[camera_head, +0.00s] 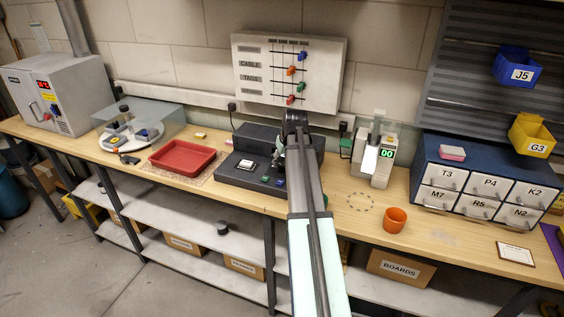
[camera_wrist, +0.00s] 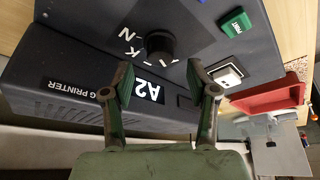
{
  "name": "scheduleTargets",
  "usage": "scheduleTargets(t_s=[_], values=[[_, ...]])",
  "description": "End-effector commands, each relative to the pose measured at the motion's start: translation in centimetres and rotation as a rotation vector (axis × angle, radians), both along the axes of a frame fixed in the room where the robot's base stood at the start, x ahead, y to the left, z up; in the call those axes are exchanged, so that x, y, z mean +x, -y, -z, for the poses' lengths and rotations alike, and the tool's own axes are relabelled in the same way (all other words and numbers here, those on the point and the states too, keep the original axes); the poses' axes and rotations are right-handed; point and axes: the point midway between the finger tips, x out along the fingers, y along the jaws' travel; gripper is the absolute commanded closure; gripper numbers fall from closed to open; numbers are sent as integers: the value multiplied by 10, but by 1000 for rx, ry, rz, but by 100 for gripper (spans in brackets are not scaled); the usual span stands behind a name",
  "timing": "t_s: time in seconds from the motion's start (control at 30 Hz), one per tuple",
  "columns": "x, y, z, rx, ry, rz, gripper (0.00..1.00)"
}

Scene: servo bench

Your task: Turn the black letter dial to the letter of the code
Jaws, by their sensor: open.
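The black letter dial (camera_wrist: 160,46) shows in the wrist view on the dark tag printer (camera_wrist: 65,72), with white letters, N and K among them, around it. Its pointer direction is unclear. A display (camera_wrist: 143,89) on the printer reads A2, seen upside down. My gripper (camera_wrist: 160,92) is open and empty, its fingers apart just short of the dial in the picture. In the head view, my gripper (camera_head: 280,163) is over the printer (camera_head: 243,178) and the dial cannot be made out behind my arm.
A green button (camera_wrist: 236,22) and a white square (camera_wrist: 228,75) are near the dial. A red tray (camera_head: 182,158) lies left of the printer. A scale-like device (camera_head: 374,160), an orange cup (camera_head: 395,219) and labelled drawers (camera_head: 480,182) stand to the right. A peg board (camera_head: 289,72) hangs behind.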

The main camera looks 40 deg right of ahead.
Motion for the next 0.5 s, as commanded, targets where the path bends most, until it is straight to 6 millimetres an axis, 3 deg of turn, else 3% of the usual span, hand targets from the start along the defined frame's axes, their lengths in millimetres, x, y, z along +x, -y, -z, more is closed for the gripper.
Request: scheduleTargets(t_s=[0.2, 0.5], values=[[9, 2, 22, 1, -2, -1, 41], [12, 3, 30, 0, 0, -1, 41]])
